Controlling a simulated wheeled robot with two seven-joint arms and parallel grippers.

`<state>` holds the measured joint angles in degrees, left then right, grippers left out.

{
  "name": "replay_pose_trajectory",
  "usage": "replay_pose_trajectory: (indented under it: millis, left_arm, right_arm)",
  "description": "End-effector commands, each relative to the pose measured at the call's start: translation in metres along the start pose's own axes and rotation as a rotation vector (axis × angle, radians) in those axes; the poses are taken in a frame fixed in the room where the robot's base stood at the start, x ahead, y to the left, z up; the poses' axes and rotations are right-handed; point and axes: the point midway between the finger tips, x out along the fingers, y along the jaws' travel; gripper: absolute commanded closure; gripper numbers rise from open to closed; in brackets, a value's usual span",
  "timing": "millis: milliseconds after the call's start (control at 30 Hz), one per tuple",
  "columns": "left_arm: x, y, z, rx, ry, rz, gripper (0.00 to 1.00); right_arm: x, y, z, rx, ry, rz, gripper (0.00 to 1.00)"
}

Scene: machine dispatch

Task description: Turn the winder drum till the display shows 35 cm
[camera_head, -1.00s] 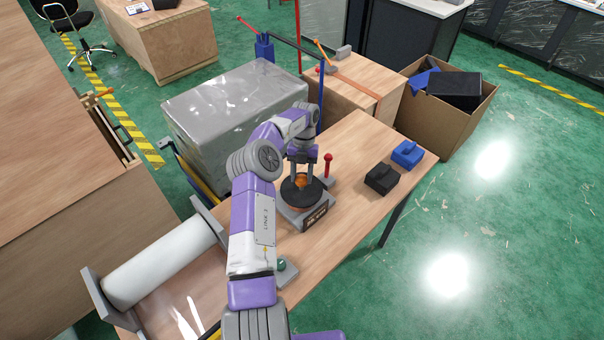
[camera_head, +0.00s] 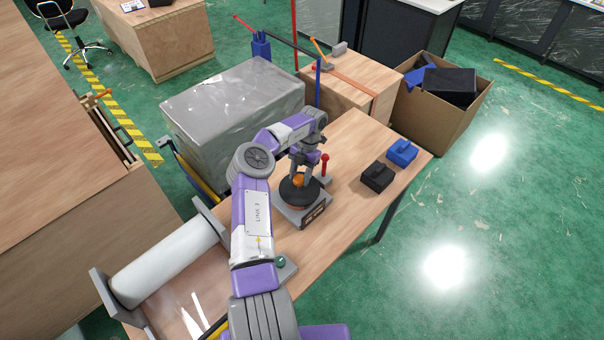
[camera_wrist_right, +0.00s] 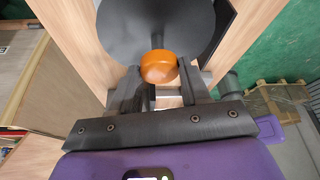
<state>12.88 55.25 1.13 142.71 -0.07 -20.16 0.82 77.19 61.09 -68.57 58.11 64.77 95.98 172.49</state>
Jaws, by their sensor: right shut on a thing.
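The winder stands on the table as a grey base (camera_head: 291,214) with a round dark drum (camera_head: 290,193) on top. An orange knob (camera_head: 298,180) sits on the drum. A small display (camera_head: 313,213) is on the base's front face; its digits are too small to read. My right gripper (camera_head: 300,173) reaches down over the drum and is shut on the knob. In the right wrist view the orange knob (camera_wrist_right: 158,66) sits between the two fingertips (camera_wrist_right: 160,80), with the dark drum (camera_wrist_right: 150,25) behind it. My left gripper is not in view.
A red-topped lever (camera_head: 325,163) stands close behind the winder. A black block (camera_head: 377,176) and a blue block (camera_head: 402,152) lie to the right. A grey wrapped box (camera_head: 225,110) stands beside the table.

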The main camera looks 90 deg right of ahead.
Motion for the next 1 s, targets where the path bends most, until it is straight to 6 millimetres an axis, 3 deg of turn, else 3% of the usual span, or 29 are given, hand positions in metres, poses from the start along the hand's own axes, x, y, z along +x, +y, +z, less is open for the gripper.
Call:
replay_pose_trajectory:
  millis: [233, 267, 400, 767, 1000]
  left_arm:
    - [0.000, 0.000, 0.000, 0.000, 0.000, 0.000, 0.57]
    - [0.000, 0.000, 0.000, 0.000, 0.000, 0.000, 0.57]
    - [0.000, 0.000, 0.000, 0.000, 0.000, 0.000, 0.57]
    - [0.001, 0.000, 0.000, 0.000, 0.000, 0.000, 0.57]
    - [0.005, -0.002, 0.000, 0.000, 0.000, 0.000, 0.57]
  right_arm:
    - [0.002, 0.000, -0.001, 0.000, 0.006, -0.001, 1.00]
    - [0.002, 0.000, -0.001, 0.000, 0.006, -0.001, 0.53]
    - [0.002, 0.000, -0.001, 0.000, 0.004, -0.001, 0.31]
    - [-0.004, 0.000, -0.002, -0.001, 0.000, 0.000, 0.30]
    - [-0.041, 0.000, -0.017, -0.001, -0.001, 0.000, 0.30]
